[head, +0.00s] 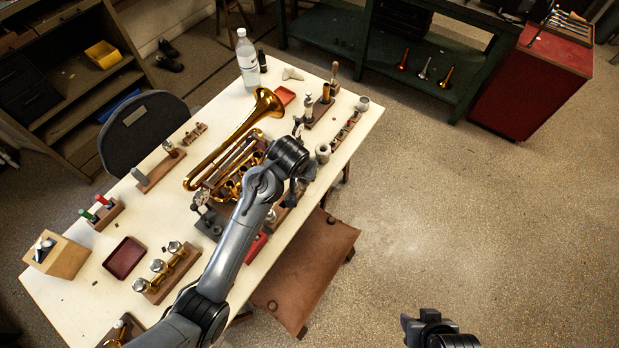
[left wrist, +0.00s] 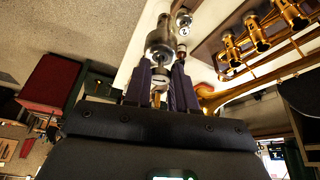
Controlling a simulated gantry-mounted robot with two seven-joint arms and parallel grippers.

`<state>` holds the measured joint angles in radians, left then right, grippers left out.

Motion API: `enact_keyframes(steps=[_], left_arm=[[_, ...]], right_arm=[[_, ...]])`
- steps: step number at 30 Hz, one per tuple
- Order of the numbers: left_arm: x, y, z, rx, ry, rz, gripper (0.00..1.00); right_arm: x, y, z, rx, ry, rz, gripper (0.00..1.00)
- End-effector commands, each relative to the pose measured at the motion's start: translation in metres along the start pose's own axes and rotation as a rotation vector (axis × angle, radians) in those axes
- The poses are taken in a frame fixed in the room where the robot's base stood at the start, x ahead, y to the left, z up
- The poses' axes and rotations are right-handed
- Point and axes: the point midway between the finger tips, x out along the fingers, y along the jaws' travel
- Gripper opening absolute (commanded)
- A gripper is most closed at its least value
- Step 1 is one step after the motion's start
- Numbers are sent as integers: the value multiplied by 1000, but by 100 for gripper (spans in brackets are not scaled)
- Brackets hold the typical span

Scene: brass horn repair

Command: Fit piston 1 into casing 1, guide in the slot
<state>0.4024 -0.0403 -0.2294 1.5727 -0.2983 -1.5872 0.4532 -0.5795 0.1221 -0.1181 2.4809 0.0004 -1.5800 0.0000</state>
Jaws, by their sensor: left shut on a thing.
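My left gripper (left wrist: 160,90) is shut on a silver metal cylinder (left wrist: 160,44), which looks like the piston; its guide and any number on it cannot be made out. The brass horn (head: 226,150) lies on the table beside my left arm. Its row of valve casings (left wrist: 258,31) shows at the upper right of the left wrist view, apart from the held piece. I cannot tell which is casing 1. My right gripper (head: 428,316) is off the table at the bottom, away from the horn.
A wooden block with brass parts (head: 160,266), a dark red tray (head: 124,257) and a clear bottle (head: 246,62) stand on the table (head: 85,300). Small pots and a tool rack (head: 318,108) line the right side.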

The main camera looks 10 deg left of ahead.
Motion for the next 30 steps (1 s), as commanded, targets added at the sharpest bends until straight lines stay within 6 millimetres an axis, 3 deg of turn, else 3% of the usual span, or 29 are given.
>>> enact_keyframes(steps=[6,15,22,30], left_arm=[[6,-42,-20,66,0,25,0],[12,-107,-29,172,-2,61,0],[8,-165,-18,246,-6,89,0],[-11,-225,7,283,-3,111,0]], right_arm=[[-23,3,-6,-6,-2,6,43],[-51,1,-16,-2,-3,-2,43],[-75,0,-24,3,-2,-6,43],[-98,1,-32,4,-1,-7,43]])
